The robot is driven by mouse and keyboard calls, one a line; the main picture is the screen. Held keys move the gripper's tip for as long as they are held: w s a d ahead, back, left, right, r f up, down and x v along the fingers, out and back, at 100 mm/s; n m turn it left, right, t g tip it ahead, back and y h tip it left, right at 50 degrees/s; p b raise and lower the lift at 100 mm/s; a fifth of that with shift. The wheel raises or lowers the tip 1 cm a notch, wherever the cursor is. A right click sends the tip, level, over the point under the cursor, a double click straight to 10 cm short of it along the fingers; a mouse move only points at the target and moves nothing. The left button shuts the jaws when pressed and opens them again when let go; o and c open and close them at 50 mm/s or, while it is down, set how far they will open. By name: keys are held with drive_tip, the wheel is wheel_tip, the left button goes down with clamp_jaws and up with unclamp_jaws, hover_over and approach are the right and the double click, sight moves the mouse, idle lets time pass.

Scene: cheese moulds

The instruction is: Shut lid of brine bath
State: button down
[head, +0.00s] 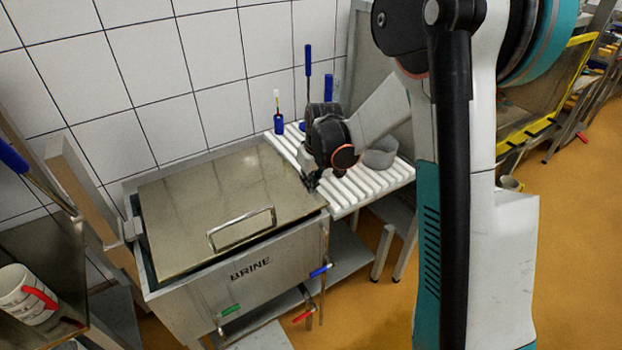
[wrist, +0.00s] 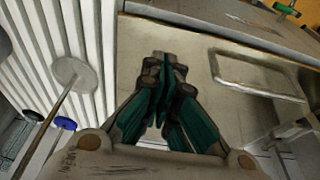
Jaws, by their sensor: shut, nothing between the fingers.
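The brine bath (head: 255,262) is a steel tank with BRINE on its front, standing against the tiled wall. Its flat metal lid (head: 200,190) lies over the top and looks shut or nearly so; a dark gap shows along its left edge. The lid handle (head: 241,228) is a metal loop near the front edge. My gripper (head: 311,183) is shut and empty at the lid's right edge, by the slatted rack. In the wrist view my gripper (wrist: 163,75) is beside the lid (wrist: 190,70), with the handle (wrist: 257,75) to its right. I cannot tell whether it touches the lid.
Valves with green (head: 230,310) and blue (head: 321,270) handles stick out in front. A white bucket (head: 25,295) stands at left.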

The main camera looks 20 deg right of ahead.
drive_tip(key=b, duration=0.2)
hover_over(310, 213)
drive_tip(key=w, duration=0.2)
wheel_tip(310, 213, down, 7)
drive_tip(key=shift+s+f, duration=0.2)
drive_tip(key=shift+f, duration=0.45)
drive_tip(key=f+b, duration=0.2)
drive_tip(key=f, duration=0.1)
drive_tip(key=f+b, duration=0.1)
drive_tip(key=f, duration=0.1)
drive_tip(key=shift+s+d+f+b, duration=0.15)
drive_tip(key=shift+s+b, duration=0.1)
drive_tip(key=shift+b, duration=0.15)
drive_tip(key=shift+s+f, duration=0.15)
drive_tip(key=shift+s, duration=0.2)
